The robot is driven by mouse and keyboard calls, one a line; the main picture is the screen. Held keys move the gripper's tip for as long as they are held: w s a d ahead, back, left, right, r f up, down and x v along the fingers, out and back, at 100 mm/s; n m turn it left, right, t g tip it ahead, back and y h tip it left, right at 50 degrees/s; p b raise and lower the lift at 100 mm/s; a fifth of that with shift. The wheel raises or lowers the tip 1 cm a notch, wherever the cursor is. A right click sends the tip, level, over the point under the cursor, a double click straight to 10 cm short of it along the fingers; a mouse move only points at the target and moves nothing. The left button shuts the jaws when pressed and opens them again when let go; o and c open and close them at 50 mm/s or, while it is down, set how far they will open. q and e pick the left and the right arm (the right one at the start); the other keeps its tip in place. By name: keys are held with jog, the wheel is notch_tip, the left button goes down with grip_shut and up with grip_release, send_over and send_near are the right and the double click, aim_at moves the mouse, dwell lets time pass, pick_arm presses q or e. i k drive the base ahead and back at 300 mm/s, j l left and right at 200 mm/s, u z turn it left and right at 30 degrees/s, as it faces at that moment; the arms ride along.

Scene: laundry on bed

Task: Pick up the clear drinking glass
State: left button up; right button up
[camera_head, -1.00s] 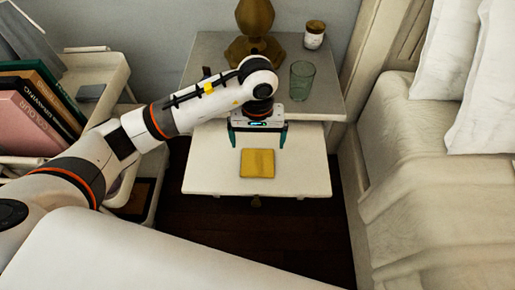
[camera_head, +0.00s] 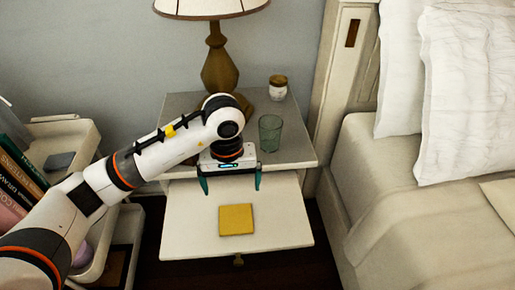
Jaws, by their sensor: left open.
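The clear drinking glass (camera_head: 270,133) stands upright on the grey top of the nightstand (camera_head: 297,150), near its right side. It looks greenish and empty. My left gripper (camera_head: 231,188) is open and points down, with its two teal fingers apart and nothing between them. It is in front of the glass and to its left, over the pulled-out white shelf (camera_head: 190,225). The glass is not between the fingers. My right gripper is not in view.
A lamp (camera_head: 219,65) stands behind my left arm, and a small lidded jar (camera_head: 278,88) is behind the glass. A yellow pad (camera_head: 236,219) lies on the pulled-out shelf. The bed (camera_head: 390,190) is at right; a cart with books (camera_head: 20,180) is at left.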

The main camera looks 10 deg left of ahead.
aim_at(269, 127)
jog(key=i+j+z, duration=0.1)
jog(key=z, duration=0.25)
jog(key=j+z, duration=0.25)
jog(key=z, duration=0.15)
jog(key=j+z, duration=0.2)
jog(key=z, duration=0.15)
jog(key=i, duration=0.05)
